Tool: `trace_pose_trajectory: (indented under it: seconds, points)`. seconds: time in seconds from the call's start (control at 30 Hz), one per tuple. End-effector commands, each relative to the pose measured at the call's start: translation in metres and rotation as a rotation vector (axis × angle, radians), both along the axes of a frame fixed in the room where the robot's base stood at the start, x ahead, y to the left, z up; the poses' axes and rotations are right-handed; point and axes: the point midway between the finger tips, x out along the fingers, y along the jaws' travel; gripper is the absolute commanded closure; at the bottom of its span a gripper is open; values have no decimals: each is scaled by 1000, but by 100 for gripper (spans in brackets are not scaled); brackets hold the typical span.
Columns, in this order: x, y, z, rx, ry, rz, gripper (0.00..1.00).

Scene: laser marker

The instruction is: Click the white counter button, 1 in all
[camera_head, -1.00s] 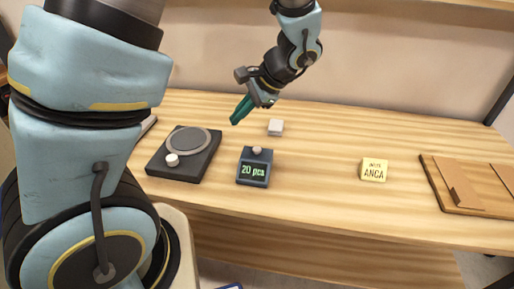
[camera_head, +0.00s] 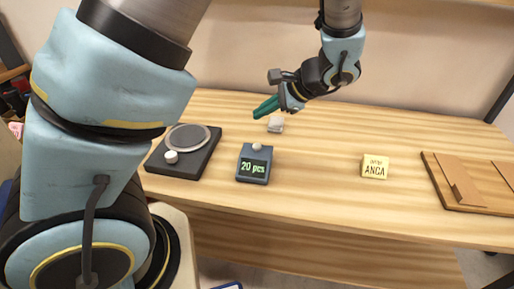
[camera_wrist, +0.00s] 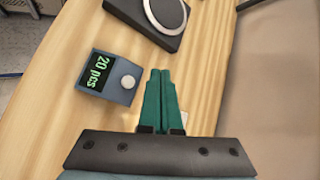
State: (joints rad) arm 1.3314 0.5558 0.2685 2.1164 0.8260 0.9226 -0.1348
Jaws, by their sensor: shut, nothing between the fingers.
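The counter (camera_head: 253,164) is a small dark blue-grey box on the table, and its green display reads "20 pcs". Its white round button (camera_head: 257,147) sits on top at the back edge. In the wrist view the counter (camera_wrist: 104,84) lies left of my fingers, with the white button (camera_wrist: 128,82) on the side nearest them. My gripper (camera_head: 256,113) has green fingers, shut and empty, held above the table behind the counter. In the wrist view the fingertips (camera_wrist: 160,73) are apart from the button, to its right.
A dark device with a grey disc and white knob (camera_head: 171,157) stands left of the counter. A small white block (camera_head: 276,125) is behind it, partly near my gripper. A yellow "ANCA" note block (camera_head: 375,167) and a wooden board (camera_head: 440,180) are to the right. Table between is clear.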

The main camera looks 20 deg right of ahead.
Motion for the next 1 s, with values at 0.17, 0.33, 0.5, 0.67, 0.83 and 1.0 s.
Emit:
trace_pose_trajectory:
  seconds: [0.17,0.33,0.5,0.67,0.83,1.0]
  points:
    - [0,0,-29,1,0,0,100]
    - [0,0,-53,1,0,-1,100]
    - [0,0,-69,1,0,-1,100]
    - [0,0,-74,0,0,0,100]
    - [0,0,-74,0,0,0,100]
    - [0,0,-73,0,0,0,100]
